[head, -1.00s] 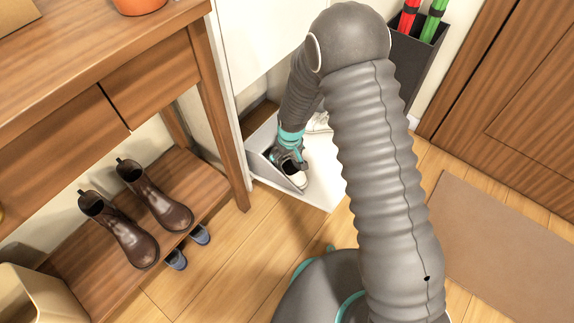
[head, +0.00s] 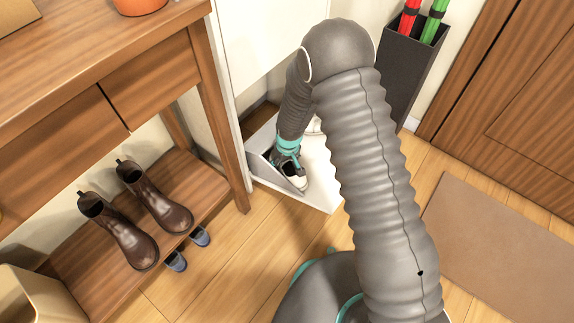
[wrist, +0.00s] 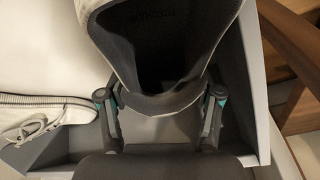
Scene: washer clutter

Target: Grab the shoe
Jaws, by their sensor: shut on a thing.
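A white shoe with a dark inside (wrist: 160,50) fills the middle of the wrist view, its heel opening towards the camera. In the head view the shoe (head: 297,182) shows small below my gripper. My gripper (wrist: 160,105) is shut on the heel end of the shoe, one finger on each side. In the head view my gripper (head: 287,160) is low inside an open white tilt-out compartment (head: 318,195). A second white shoe with laces (wrist: 40,118) lies to the left in the wrist view. My arm hides part of the compartment in the head view.
A wooden table (head: 110,60) with a low shelf stands at left, its leg close to the compartment. Brown boots (head: 150,197) stand on the shelf, and blue slippers (head: 188,248) are below. A dark umbrella stand (head: 412,75) is behind my arm. A brown mat (head: 500,245) lies right.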

